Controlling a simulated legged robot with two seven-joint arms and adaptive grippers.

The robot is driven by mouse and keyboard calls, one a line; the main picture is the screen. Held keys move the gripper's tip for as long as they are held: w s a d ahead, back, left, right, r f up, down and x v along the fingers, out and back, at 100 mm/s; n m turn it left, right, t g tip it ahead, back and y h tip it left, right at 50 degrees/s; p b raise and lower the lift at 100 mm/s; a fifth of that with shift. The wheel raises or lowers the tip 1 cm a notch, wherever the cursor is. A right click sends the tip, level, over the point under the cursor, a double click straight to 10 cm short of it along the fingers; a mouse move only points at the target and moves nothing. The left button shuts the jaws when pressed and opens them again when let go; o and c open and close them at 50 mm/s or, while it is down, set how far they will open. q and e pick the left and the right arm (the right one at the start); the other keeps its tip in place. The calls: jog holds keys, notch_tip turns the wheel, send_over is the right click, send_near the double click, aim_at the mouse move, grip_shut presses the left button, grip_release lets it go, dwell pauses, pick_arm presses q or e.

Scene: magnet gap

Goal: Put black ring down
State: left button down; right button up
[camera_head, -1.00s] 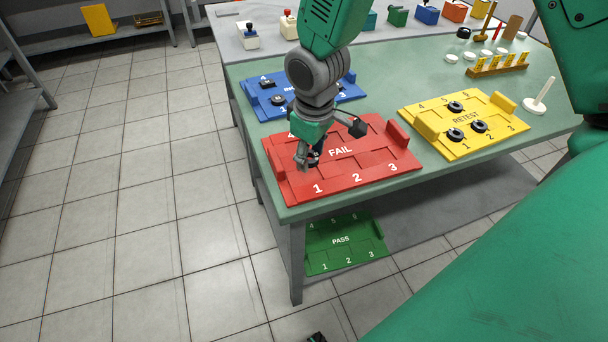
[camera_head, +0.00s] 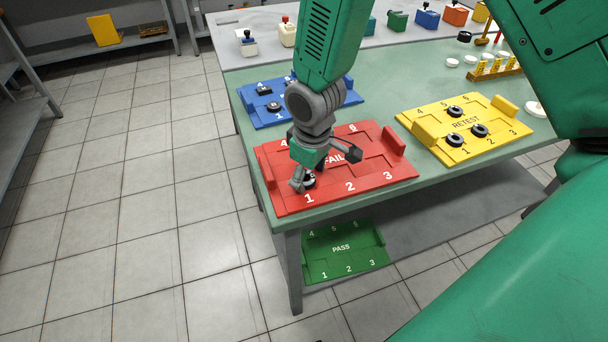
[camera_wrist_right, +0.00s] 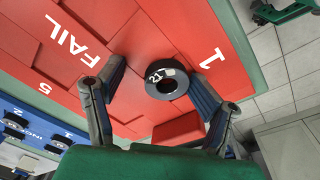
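The black ring (camera_head: 310,181) with a white label sits at slot 1 of the red FAIL tray (camera_head: 362,186). It shows in full in the right wrist view (camera_wrist_right: 166,77), flat on the red surface next to the number 1. My right gripper (camera_head: 325,170) is low over the tray with its fingers spread on either side of the ring. In the right wrist view, the gripper (camera_wrist_right: 154,80) has a clear gap between its left finger and the ring; the right finger is close to the ring's edge. My left gripper is not in view.
A blue tray (camera_head: 262,119) with black parts lies behind the FAIL tray. A yellow RETEST tray (camera_head: 487,147) with several black rings lies to the right. A green PASS tray (camera_head: 345,268) is below the table. Green tabletop (camera_head: 432,188) is clear between the red and yellow trays.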

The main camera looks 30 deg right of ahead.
aim_at(307, 183)
jog(key=shift+s+d+f, duration=0.1)
jog(key=shift+s+f, duration=0.15)
jog(key=shift+f, duration=0.05)
jog(key=shift+a+r, duration=0.25)
jog(key=shift+a, duration=0.7)
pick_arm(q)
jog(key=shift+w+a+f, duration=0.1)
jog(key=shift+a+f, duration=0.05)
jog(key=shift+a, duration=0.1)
pick_arm(e)
jog(key=shift+w+d, duration=0.1)
jog(key=shift+d, duration=0.35)
jog(key=shift+r, duration=0.3)
pick_arm(q)
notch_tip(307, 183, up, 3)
jog(key=p, duration=0.3)
pick_arm(e)
notch_tip(307, 183, up, 12)
jog(key=shift+s+a, duration=0.3)
jog(key=shift+s, duration=0.15)
jog(key=shift+f, duration=0.1)
